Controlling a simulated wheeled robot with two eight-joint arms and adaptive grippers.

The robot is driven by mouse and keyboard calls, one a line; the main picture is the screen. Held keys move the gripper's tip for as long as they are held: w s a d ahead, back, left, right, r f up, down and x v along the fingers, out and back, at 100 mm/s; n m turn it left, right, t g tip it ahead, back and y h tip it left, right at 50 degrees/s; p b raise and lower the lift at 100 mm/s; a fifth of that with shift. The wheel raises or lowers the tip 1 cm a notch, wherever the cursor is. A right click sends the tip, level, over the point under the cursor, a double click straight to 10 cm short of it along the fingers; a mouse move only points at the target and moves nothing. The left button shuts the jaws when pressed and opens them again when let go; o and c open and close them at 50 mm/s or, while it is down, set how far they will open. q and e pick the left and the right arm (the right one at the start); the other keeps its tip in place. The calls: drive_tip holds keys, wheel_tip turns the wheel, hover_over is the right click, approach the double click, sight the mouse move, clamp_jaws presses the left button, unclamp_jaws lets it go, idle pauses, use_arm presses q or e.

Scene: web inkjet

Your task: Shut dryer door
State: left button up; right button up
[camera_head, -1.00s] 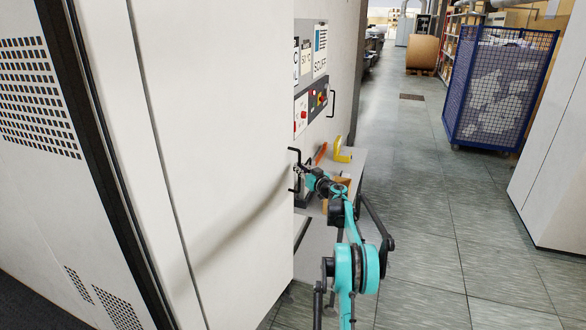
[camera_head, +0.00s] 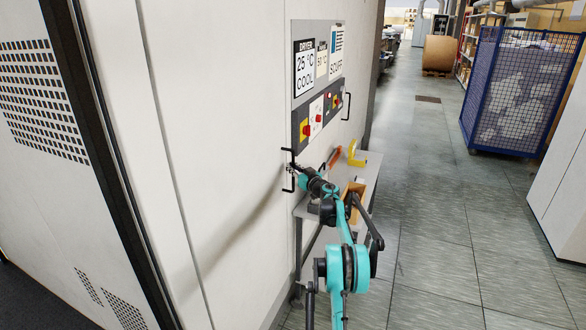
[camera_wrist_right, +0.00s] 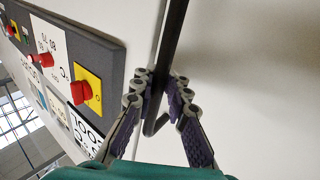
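The dryer door (camera_head: 225,150) is the big white panel left of the dryer control panel (camera_head: 318,70). Its right edge lies close to the control panel's body; I cannot tell if it is fully flush. A black bar handle (camera_head: 289,165) sits at that edge. My right gripper (camera_head: 292,172) reaches it from the lower right. In the right wrist view, the fingers (camera_wrist_right: 160,90) close in on both sides of the black handle bar (camera_wrist_right: 174,40); the exact contact is hard to see. My left gripper is not in view.
A grey side table (camera_head: 370,165) with yellow and orange items stands just right of the door, beside my right arm. A blue mesh cage (camera_head: 515,90) and a white cabinet (camera_head: 565,170) stand farther right. The tiled aisle (camera_head: 430,200) between is clear.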

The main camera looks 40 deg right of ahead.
drive_tip(key=shift+o, duration=1.2)
drive_tip(key=shift+w+a, duration=0.3)
drive_tip(key=s+a, duration=0.1)
drive_tip(key=s, duration=1.1)
drive_tip(key=shift+a, duration=0.4)
